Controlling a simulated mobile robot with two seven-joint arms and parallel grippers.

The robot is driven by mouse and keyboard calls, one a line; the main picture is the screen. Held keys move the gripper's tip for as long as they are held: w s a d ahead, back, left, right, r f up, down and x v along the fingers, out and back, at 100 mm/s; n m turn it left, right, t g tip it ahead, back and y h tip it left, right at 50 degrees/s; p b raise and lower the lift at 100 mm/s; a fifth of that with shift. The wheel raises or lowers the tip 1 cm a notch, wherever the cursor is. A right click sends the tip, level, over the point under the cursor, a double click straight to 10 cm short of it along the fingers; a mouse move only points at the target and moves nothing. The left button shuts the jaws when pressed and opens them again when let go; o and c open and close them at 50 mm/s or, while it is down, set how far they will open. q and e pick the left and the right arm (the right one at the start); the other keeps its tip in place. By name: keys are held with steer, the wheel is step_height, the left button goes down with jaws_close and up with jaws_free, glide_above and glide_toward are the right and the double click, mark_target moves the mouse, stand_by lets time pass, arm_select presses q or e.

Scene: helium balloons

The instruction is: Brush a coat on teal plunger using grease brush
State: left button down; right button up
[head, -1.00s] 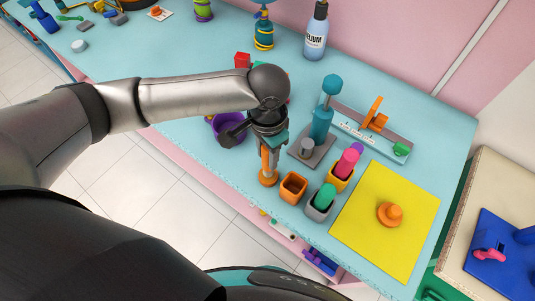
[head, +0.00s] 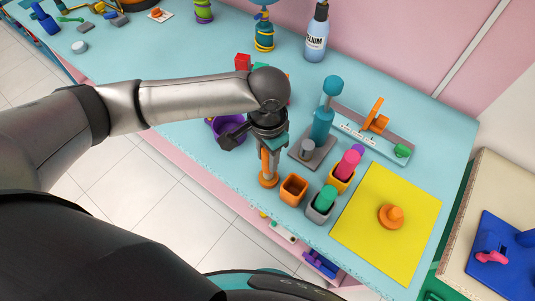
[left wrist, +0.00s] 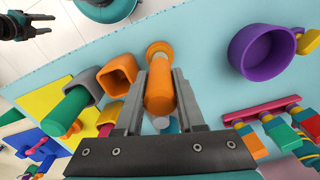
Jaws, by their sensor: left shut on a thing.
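My left gripper (head: 268,152) is shut on an orange-handled tool (left wrist: 160,88), which stands upright on the table's near side. Its round orange foot (head: 268,180) is at table height, and a grey end shows between the fingers in the left wrist view. I cannot tell for sure that this is the grease brush; no bristles show. The teal plunger (head: 322,122) stands right of the gripper and apart from it, with a round knob on top and a grey base below. My right gripper (left wrist: 40,24) shows small at the left wrist view's top left, fingers apart.
An empty orange cup (head: 294,189), a grey cup (head: 317,211) with a green handle and a yellow cup (head: 341,181) with a pink handle stand close by. A purple bowl (head: 226,125) is partly behind the gripper. A yellow mat (head: 370,250) lies right.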

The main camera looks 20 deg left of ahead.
arm_select(q)
steer(key=shift+f, duration=0.4)
steer(key=shift+s+f+p, duration=0.15)
steer(key=shift+p, duration=0.3)
stand_by(2.5)
step_height(320, 180, up, 7)
steer(key=p, duration=0.9)
steer(key=shift+w, duration=0.2)
stand_by(0.6)
